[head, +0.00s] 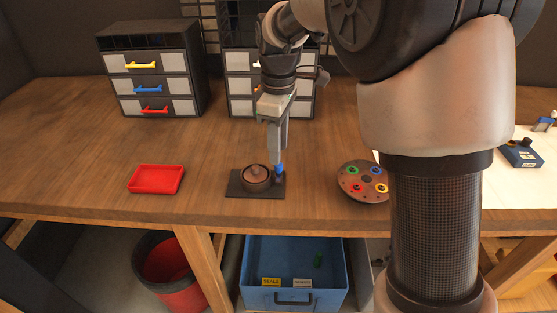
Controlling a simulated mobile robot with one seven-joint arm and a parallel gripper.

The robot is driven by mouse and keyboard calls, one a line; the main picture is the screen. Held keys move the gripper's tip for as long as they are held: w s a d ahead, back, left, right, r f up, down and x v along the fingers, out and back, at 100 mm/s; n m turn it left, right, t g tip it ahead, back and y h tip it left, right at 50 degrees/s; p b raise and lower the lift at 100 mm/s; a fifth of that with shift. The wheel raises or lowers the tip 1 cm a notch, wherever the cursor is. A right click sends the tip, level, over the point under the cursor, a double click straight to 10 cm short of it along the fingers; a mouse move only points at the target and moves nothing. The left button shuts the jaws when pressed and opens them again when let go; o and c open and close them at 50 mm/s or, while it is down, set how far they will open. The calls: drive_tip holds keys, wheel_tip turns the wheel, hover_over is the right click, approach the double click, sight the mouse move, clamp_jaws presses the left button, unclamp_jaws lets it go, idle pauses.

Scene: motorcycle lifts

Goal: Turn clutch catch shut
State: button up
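A dark base plate (237,188) lies on the workbench near its front edge. A brown round clutch part with a knob (255,177) sits on the plate. A small blue piece (279,170), apparently the catch, stands at the plate's right side, beside the round part. My gripper (278,160) points down from above, with its tips at the top of the blue piece. I cannot tell whether they touch or grip it. The fingers overlap in this view, so their opening is hidden.
A red tray (156,179) lies to the left. A brown disc with coloured rings (362,182) lies to the right, partly behind my arm. Two drawer cabinets (150,72) (240,88) stand at the back. A blue bin (294,257) and a red bucket (172,285) are below the bench.

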sight(278, 172)
drive_tip(key=shift+f, duration=2.1)
clamp_jaws()
